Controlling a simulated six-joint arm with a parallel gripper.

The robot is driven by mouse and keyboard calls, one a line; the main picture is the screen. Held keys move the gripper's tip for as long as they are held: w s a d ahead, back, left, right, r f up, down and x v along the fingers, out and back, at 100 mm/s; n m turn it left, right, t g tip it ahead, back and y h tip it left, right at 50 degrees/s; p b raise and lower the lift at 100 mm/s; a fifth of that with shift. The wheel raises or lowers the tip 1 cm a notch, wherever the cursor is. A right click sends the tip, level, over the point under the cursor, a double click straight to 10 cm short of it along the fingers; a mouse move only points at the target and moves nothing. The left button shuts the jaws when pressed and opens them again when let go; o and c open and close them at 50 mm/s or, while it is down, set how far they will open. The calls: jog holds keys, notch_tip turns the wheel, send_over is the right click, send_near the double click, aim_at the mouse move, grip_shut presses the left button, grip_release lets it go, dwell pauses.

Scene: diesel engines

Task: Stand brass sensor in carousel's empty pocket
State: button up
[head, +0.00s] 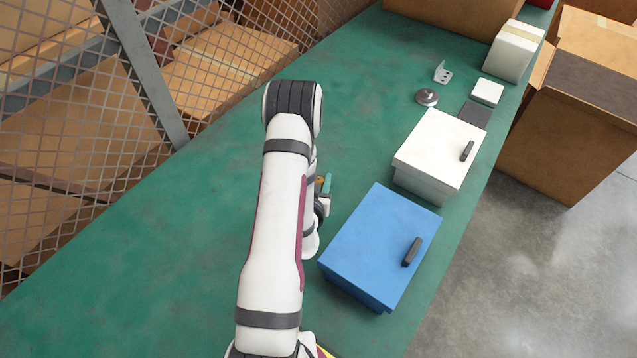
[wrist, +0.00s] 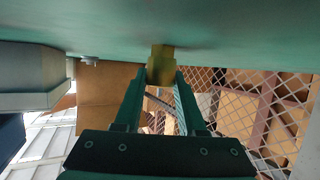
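The brass sensor (wrist: 161,66) is a yellowish, blocky piece between my fingertips in the wrist view. My gripper (wrist: 164,76) has green fingers that appear closed on its two sides, with no clear gap. One end of it points toward the green bench; I cannot tell whether it touches. In the head view my gripper (head: 325,184) is low over the bench, left of the blue box, mostly hidden by my arm. A small orange-brown bit of the sensor (head: 319,180) shows beside a teal finger. I cannot make out the carousel or its empty pocket in either view.
A blue lidded box (head: 375,240) and a white lidded box (head: 438,150) stand on the green bench (head: 120,260) to the right. A metal bracket (head: 442,73), a silver disc (head: 427,97) and a white block (head: 487,92) lie beyond. A mesh fence (head: 90,110) borders the left.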

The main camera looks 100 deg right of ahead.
grip_shut()
